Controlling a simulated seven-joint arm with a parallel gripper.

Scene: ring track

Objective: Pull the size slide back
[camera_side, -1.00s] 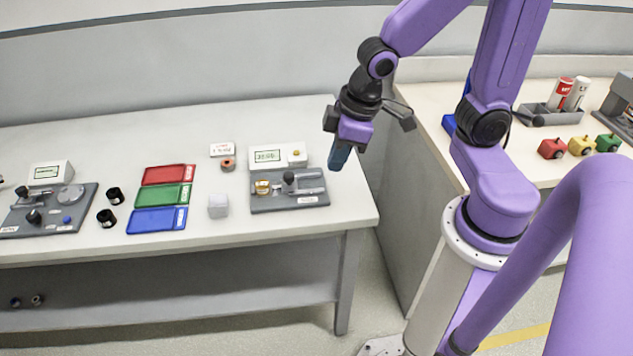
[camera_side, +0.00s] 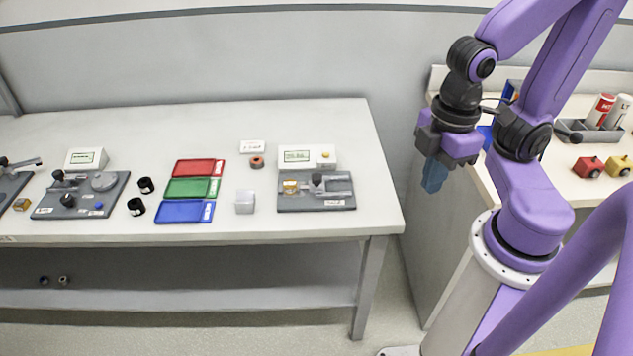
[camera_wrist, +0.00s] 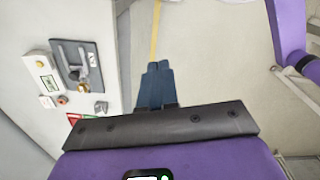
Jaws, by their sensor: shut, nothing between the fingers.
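The size slide appears to belong to the grey station plate (camera_side: 318,203) at the right end of the bench. This plate carries a black knob (camera_side: 317,180), a metal rail and a brass-coloured ring part (camera_side: 291,187). A white display box (camera_side: 306,157) stands behind it. In the wrist view the same plate (camera_wrist: 90,62) is at upper left. My gripper (camera_side: 433,178) hangs in the air right of the bench, clear of the plate. Its blue fingers (camera_wrist: 156,80) are together and empty in the wrist view. Which part is the slide is too small to tell.
Red (camera_side: 199,168), green (camera_side: 193,188) and blue (camera_side: 185,211) trays lie left of the plate, with a pale cube (camera_side: 245,201) between. Another grey station (camera_side: 84,193) sits farther left. A side counter (camera_side: 572,184) with coloured blocks stands behind my arm.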

